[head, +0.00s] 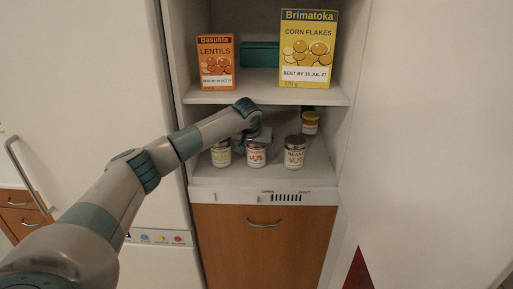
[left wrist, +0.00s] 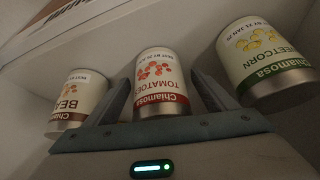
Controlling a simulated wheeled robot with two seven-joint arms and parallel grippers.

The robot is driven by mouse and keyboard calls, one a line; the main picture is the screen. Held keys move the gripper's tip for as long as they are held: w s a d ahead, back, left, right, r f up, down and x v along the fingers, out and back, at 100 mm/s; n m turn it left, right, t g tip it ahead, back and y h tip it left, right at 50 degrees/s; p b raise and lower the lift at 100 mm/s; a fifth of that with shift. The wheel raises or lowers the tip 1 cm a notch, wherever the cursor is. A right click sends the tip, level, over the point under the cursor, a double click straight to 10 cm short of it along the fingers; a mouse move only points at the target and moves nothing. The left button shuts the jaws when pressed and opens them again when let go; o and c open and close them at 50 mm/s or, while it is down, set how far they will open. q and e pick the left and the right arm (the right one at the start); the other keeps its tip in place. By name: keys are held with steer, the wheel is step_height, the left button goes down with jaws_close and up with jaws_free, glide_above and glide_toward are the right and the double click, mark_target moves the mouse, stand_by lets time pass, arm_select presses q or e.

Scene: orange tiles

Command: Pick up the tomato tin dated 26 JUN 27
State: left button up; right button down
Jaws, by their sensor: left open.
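A tomato tin (head: 257,156) with a white label and red pictures stands in the middle of a row on the lower shelf. In the left wrist view the tomato tin (left wrist: 158,80) appears upside down; its small date line is too unclear to read surely. My left gripper (head: 254,138) reaches in from the left, just behind or above the tin. In the left wrist view my left gripper (left wrist: 160,88) is open, with one finger on each side of the tomato tin. Whether the fingers touch it is unclear. My right gripper is out of view.
A sweetcorn tin (head: 221,155) stands close on the left and a beans tin (head: 294,152) on the right. Another tin (head: 310,123) is farther back. The upper shelf holds a lentils box (head: 216,62) and a corn flakes box (head: 307,48). Cabinet walls bound both sides.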

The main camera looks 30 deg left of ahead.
arm_select(q)
steer(key=shift+w+f, duration=0.25)
steer(key=shift+f, duration=0.25)
steer(key=shift+r, duration=0.1)
steer(key=c, duration=1.5)
